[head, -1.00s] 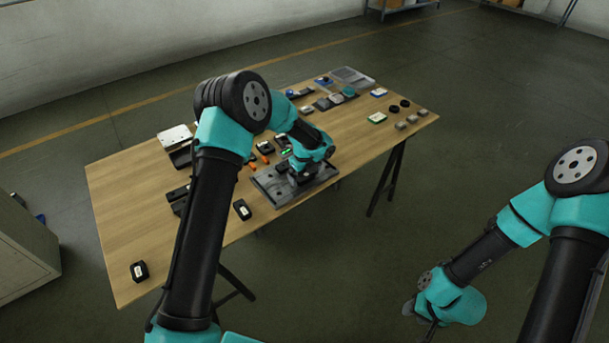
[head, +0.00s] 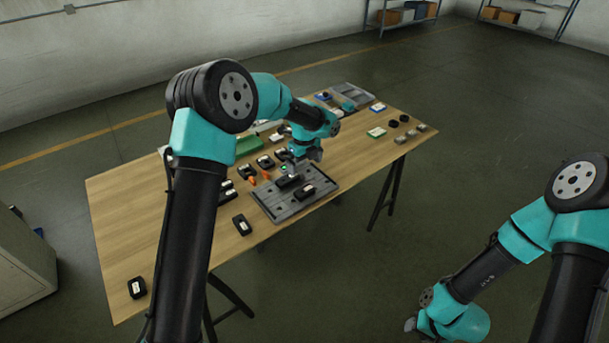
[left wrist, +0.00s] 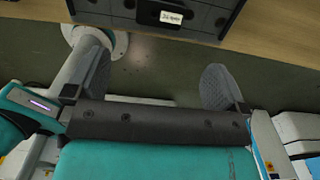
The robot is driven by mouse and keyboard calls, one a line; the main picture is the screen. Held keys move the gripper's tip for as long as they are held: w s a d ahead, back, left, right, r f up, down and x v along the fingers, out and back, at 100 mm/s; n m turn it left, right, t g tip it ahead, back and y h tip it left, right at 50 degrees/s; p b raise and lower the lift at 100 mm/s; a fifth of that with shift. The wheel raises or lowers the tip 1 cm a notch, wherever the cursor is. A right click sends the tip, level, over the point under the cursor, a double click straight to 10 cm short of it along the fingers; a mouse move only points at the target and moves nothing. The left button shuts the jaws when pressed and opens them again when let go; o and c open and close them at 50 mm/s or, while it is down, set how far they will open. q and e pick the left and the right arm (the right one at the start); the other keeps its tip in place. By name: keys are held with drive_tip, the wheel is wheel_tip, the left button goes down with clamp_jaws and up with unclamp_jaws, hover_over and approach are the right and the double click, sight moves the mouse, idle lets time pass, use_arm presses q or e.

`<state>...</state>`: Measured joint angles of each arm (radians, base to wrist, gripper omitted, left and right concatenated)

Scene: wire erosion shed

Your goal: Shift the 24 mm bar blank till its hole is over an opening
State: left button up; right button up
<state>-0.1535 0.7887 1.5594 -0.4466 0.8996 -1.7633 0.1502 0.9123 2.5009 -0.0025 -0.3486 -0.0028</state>
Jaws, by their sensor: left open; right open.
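A grey plate (head: 270,205) with holes lies near the table's front edge. Two dark labelled blocks sit on it, one further left (head: 288,182) and one further right (head: 306,191); I cannot read the labels, so which is the 24 mm bar blank is unclear. The left wrist view shows one dark labelled block (left wrist: 150,12) on the plate at its top edge. My left gripper (head: 314,154) is open and empty, above and beyond the plate's far right side; its two fingers are apart in the left wrist view (left wrist: 156,82). My right gripper (head: 412,324) hangs low at right, away from the table.
Orange pieces (head: 265,176) and several dark labelled blocks stand behind the plate. A labelled black block (head: 242,224) lies left of it, another (head: 137,288) at the front left corner. A green-edged card (head: 377,132) and small parts lie right. The left tabletop is mostly clear.

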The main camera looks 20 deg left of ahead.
use_arm(q)
drive_tip(key=shift+r, duration=2.3)
drive_tip(key=s+d+f+n+t+h, duration=0.2)
drive_tip(key=s+d+f+n+h, duration=0.2)
drive_tip(key=s+f+n, duration=1)
drive_tip(key=s+a+f+n, duration=0.3)
drive_tip(key=s+f+n, duration=0.3)
drive_tip(key=s, duration=0.4)
drive_tip(key=s+a+f+n+g, duration=0.1)
drive_tip(key=s+a+f+n, duration=0.2)
drive_tip(key=s+f+n, duration=0.4)
drive_tip(key=s+f, duration=0.1)
drive_tip(key=s, duration=0.2)
drive_tip(key=shift+s+f, duration=0.15)
drive_tip(key=shift+f, duration=0.05)
